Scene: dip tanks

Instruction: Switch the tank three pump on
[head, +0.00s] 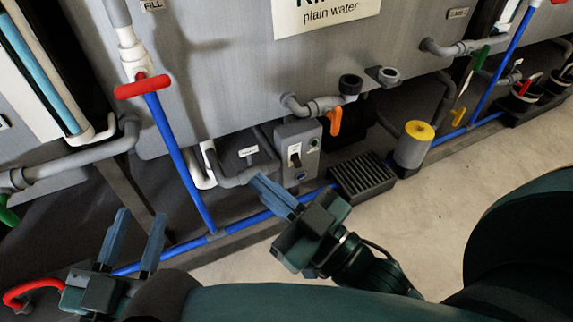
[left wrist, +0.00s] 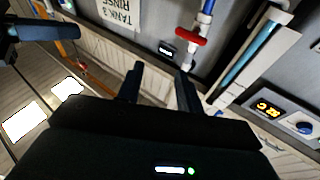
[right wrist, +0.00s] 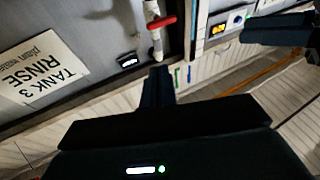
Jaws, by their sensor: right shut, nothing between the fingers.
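The tank three (head: 225,60) wall carries a sign (head: 328,12) reading "plain water"; the right wrist view shows it as "TANK 3 RINSE" (right wrist: 42,72). Below the tank is a grey switch box (head: 284,132) with a small dark toggle (head: 295,155); I cannot tell its position for sure. A dark pump (head: 240,150) with a small label sits left of the box. My right gripper (head: 258,180) is shut and empty, its fingertips just left of and below the box in the picture. My left gripper (head: 140,226) is open and empty, at lower left.
A red-handled fill valve (head: 142,86) stands on a blue pipe (head: 180,160) left of the box. An orange-handled drain valve (head: 335,121) is to its right, above a black floor grate (head: 362,178). A yellow-topped cylinder (head: 412,145) stands farther right. Pale floor (head: 450,205) is clear.

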